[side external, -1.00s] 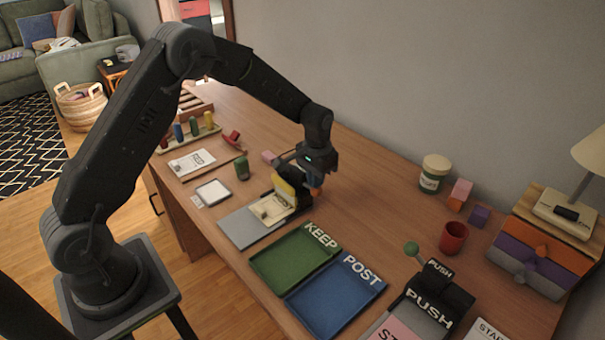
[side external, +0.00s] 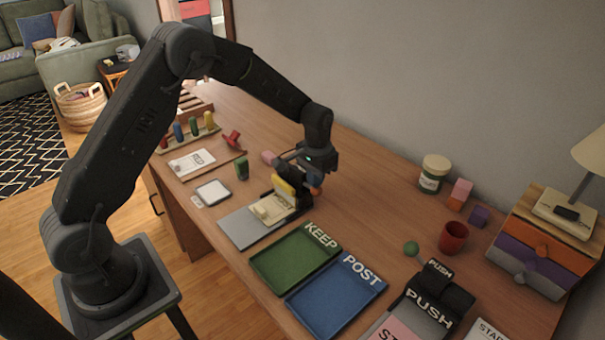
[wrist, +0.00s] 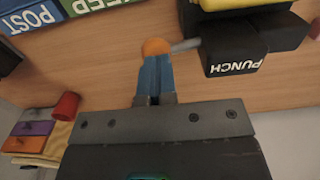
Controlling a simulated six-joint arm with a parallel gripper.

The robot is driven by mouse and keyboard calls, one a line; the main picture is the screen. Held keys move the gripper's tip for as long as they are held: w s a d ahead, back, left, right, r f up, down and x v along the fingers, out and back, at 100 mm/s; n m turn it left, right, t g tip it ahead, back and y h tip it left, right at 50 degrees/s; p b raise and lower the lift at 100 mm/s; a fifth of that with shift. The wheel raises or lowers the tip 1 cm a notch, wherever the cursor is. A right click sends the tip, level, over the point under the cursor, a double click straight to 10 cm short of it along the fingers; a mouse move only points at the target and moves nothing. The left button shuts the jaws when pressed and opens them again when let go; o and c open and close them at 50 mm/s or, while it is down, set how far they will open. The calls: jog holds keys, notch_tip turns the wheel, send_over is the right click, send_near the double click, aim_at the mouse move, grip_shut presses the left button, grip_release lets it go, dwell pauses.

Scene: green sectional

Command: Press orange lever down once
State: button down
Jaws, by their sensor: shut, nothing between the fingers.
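The orange lever knob (wrist: 156,47) sits on a grey rod that runs to the black block marked PUNCH (wrist: 236,68) in the wrist view. In the side view the orange knob (side external: 315,190) shows just under my gripper, beside the punch (side external: 290,193) with its yellow part. My gripper (wrist: 155,58) has its blue fingers closed together with nothing between them. The fingertips meet the knob in the wrist view; whether they press on it I cannot tell. In the side view my gripper (side external: 315,180) is right above the knob, and its tips are partly hidden.
The green KEEP tray (side external: 262,262) and blue POST tray (side external: 325,325) lie in front of the punch. A second lever with a green knob (side external: 411,248) stands on the PUSH block. A red cup (side external: 453,237) and a jar (side external: 433,174) are to the right.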

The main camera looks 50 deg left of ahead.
notch_tip(320, 180, up, 10)
jog(key=shift+r, duration=0.25)
dwell(0.8)
jog(key=s+d+r+t, duration=0.3)
jog(key=s+r, duration=0.9)
jog(key=s, duration=0.1)
jog(key=s+d+t, duration=0.1)
jog(key=s+t, duration=0.1)
jog(key=s, duration=1.4)
jog(key=shift+d+r+t, duration=0.15)
jog(key=shift+d+t, duration=0.1)
jog(key=shift+t, duration=0.05)
